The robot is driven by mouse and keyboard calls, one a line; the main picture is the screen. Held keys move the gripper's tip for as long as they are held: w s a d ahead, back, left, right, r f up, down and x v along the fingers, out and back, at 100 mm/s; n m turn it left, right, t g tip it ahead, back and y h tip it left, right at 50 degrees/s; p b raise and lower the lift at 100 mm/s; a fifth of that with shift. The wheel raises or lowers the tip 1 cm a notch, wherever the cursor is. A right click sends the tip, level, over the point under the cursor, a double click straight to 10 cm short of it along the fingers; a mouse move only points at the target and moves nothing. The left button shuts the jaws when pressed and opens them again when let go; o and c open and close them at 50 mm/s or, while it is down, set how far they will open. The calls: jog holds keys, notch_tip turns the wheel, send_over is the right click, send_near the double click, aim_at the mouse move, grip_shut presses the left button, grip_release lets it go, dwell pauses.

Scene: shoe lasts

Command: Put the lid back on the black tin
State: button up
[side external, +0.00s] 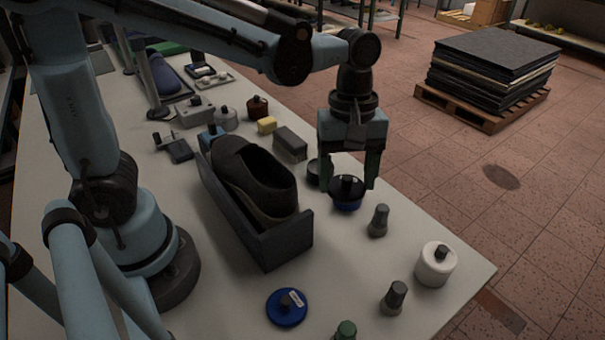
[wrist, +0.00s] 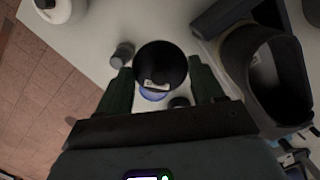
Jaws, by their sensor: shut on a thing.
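My gripper (side external: 347,186) points down at the right side of the table, with its two green fingers on either side of a dark round lid (side external: 347,192). A small dark round thing (side external: 315,173), possibly the black tin, is beside the left finger, partly hidden.
A grey knob piece (side external: 378,221), another (side external: 394,298) and a white jar (side external: 435,264) stand to the right. A dark box (side external: 262,232) holding a shoe (side external: 255,178) is left of my gripper.

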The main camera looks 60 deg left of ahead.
jog(key=w+a+f+n, duration=0.1)
jog(key=w+a+n, duration=0.15)
jog(key=a, duration=0.45)
jog(key=w+a+n, duration=0.2)
jog(key=w+a, duration=0.2)
jog(key=a, duration=0.4)
jog(key=shift+d+f, duration=0.1)
jog(key=shift+f, duration=3.1)
jog(key=shift+f, duration=0.15)
jog(key=o, duration=1.1)
jog(key=shift+o, duration=0.3)
notch_tip(320, 180, up, 7)
